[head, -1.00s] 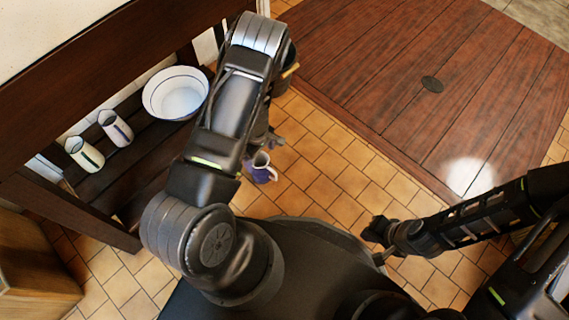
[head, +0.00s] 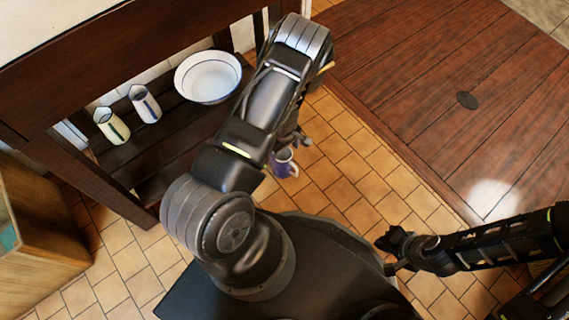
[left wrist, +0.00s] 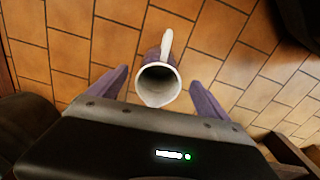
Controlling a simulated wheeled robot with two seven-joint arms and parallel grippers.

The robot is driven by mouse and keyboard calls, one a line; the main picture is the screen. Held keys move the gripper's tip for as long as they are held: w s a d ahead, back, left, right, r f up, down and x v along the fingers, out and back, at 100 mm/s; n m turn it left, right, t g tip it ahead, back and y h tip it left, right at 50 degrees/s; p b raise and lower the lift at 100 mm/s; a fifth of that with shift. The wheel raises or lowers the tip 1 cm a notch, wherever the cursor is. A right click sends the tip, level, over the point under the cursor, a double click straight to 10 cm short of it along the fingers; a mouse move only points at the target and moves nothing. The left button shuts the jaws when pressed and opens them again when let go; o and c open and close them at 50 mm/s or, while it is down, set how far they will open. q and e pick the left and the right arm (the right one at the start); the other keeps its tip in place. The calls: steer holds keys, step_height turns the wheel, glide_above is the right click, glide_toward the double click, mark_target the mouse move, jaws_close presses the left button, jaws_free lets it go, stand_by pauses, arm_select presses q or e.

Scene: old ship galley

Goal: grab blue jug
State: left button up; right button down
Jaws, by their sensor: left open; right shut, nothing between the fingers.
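A blue jug (head: 285,164) with a pale rim shows just beyond my left gripper (head: 293,142) in the head view, over the tiled floor. In the left wrist view the jug (left wrist: 158,86) has its open mouth toward the camera and its pale handle pointing up. My left gripper (left wrist: 160,78) is open, with one finger on each side of the jug and visible gaps between. I cannot tell what the jug rests on. My right gripper (head: 390,243) is shut and empty, away to the right.
A dark wooden shelf unit (head: 150,165) holds a white bowl (head: 208,78), a blue-striped pale jug (head: 145,104) and a green-striped pale jug (head: 111,127). A wooden platform (head: 440,90) lies at right. A wooden box (head: 40,240) stands at lower left. Tiled floor between is clear.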

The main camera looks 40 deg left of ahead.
arm_select(q)
step_height(320, 180, down, 5)
steer(key=shift+r+b, duration=0.1)
steer(key=shift+b, duration=1.05)
steer(key=shift+w, duration=0.1)
steer(key=c, duration=1.7)
steer(key=shift+r+p, duration=2.25)
steer(key=shift+r, duration=2.75)
